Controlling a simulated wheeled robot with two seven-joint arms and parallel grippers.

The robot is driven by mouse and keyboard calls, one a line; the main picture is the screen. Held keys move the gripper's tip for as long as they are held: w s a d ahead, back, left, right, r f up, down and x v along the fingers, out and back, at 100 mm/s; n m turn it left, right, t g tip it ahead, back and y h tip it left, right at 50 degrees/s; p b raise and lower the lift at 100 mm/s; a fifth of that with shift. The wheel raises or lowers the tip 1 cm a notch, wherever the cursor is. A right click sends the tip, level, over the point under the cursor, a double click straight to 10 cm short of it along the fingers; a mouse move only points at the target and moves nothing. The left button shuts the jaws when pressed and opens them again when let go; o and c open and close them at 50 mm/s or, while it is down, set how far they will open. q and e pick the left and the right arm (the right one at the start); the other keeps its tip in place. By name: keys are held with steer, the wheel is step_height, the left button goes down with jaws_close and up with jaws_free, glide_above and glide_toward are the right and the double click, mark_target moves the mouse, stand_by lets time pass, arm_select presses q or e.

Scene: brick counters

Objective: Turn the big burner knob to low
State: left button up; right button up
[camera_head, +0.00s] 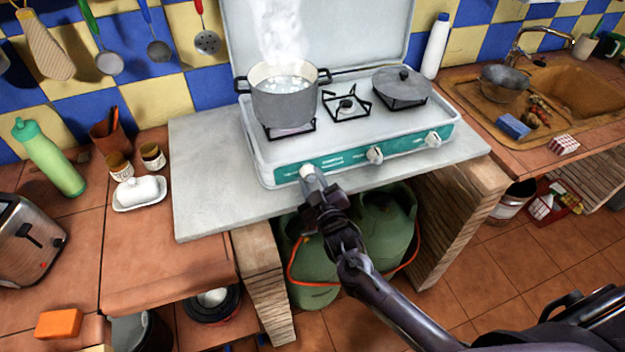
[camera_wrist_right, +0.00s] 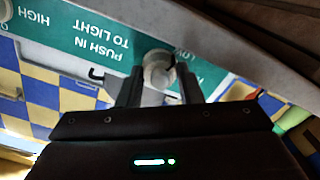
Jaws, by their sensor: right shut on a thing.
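The white camping stove (camera_head: 262,165) stands on the grey counter with a teal front panel (camera_head: 330,163). The left knob (camera_head: 307,172) is at the panel's left end, below the steaming grey pot (camera_head: 285,98). My right gripper (camera_head: 312,182) is at this knob, its fingers pointing at the panel. In the right wrist view the gripper (camera_wrist_right: 160,88) is shut on the cream knob (camera_wrist_right: 157,66), with a finger on each side. The panel there reads HIGH, PUSH IN TO LIGHT and LOW, upside down. The knob's exact pointer angle is hard to tell. My left gripper is not in view.
Two other knobs, the middle one (camera_head: 374,155) and the right one (camera_head: 433,139), sit along the panel. A lidded grey pan (camera_head: 402,86) stands on the right burner. A green gas bottle (camera_head: 385,225) with an orange hose is under the counter, behind my arm.

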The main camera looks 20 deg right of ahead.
stand_by(0.3)
steer(key=o, duration=1)
steer(key=shift+s, duration=0.1)
steer(key=shift+s+f, duration=0.1)
steer(key=shift+s, duration=0.2)
steer(key=s+b, duration=0.1)
steer(key=s, duration=0.6)
steer(key=shift+d, duration=0.1)
